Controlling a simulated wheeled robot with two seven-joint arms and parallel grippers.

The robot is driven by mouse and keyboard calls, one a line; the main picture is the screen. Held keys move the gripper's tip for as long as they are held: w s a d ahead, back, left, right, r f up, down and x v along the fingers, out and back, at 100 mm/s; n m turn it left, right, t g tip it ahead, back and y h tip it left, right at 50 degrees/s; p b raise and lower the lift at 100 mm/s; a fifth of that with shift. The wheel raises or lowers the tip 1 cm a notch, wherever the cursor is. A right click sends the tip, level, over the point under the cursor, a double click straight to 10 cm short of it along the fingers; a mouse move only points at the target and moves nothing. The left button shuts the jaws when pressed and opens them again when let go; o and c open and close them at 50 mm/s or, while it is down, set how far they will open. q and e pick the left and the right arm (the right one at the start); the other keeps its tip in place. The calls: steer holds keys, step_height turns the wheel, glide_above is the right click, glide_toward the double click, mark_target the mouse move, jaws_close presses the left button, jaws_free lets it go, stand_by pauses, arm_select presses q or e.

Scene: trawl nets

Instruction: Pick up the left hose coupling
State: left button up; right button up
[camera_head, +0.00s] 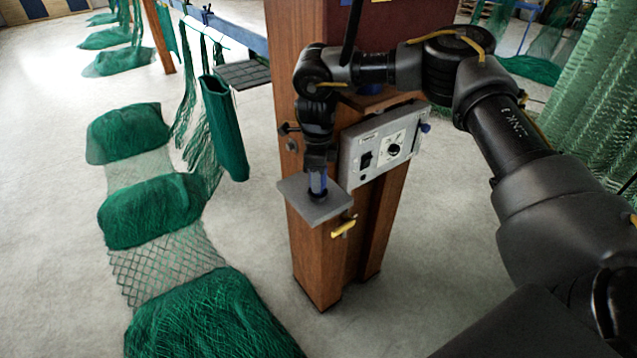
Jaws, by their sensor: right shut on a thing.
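A small blue and dark hose coupling (318,186) is upright at a grey square shelf (330,209) on the front of the wooden post. My right gripper (318,166) points down from above and is shut on the coupling. Its fingers hide the coupling's upper part. I cannot tell whether the coupling's foot touches the shelf or is slightly above it. My left gripper is not in view.
A grey control box (383,145) with a dial is fixed to the wooden post (324,268), close right of my gripper. A yellow-handled valve (344,228) sits below the shelf. Green nets (152,209) lie on the floor at left. Floor between them and the post is clear.

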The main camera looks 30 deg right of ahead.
steer(key=shift+w+r+b, duration=0.1)
steer(key=shift+r+b, duration=0.45)
steer(key=shift+b, duration=0.05)
steer(key=s+a+r+b, duration=0.4)
steer(key=s+a+r, duration=0.5)
steer(key=a+r, duration=0.1)
steer(key=shift+s+a+r, duration=0.2)
steer(key=shift+s+a, duration=0.05)
steer(key=shift+s, duration=0.1)
